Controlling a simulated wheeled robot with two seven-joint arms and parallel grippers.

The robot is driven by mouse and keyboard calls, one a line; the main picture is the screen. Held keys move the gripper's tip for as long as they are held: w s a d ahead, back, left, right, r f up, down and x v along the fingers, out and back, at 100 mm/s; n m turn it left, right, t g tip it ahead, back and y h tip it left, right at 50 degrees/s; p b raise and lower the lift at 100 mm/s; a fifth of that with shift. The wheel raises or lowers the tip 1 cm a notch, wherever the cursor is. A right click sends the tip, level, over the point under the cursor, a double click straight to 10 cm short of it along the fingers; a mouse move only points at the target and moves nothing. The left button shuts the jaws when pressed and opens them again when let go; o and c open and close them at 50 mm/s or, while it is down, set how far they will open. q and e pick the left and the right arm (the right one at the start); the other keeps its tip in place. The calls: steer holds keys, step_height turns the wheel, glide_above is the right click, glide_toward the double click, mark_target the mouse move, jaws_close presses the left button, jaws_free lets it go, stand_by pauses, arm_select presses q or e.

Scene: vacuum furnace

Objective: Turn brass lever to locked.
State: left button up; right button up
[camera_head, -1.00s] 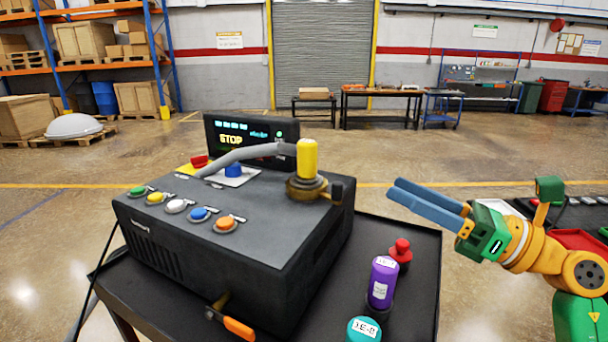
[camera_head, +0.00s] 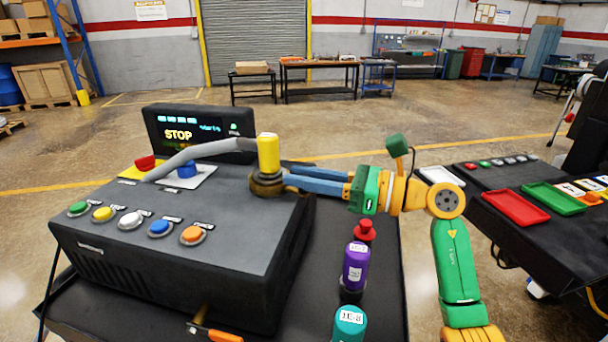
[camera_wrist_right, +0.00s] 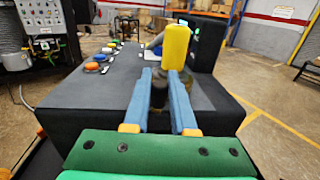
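On top of the black control box (camera_head: 170,235), a brass collar (camera_head: 266,186) sits under an upright yellow cylinder (camera_head: 268,153) with a grey hose. The brass lever's dark knob (camera_wrist_right: 159,92) sticks out from the collar and shows between my right fingers in the wrist view. My right gripper (camera_head: 290,180) reaches in from the right at the collar, its blue fingers parted on either side of the knob. I cannot tell whether they touch it. The knob is hidden by the fingers in the head view. My left gripper is out of view.
A screen reading STOP (camera_head: 180,134) stands behind the box. A red-topped piece (camera_head: 364,230), a purple bottle (camera_head: 355,265) and a teal bottle (camera_head: 349,325) stand right of the box, below my right arm. An orange-handled latch (camera_head: 222,335) is at the box's front.

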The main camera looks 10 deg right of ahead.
jaws_close()
stand_by(1.1)
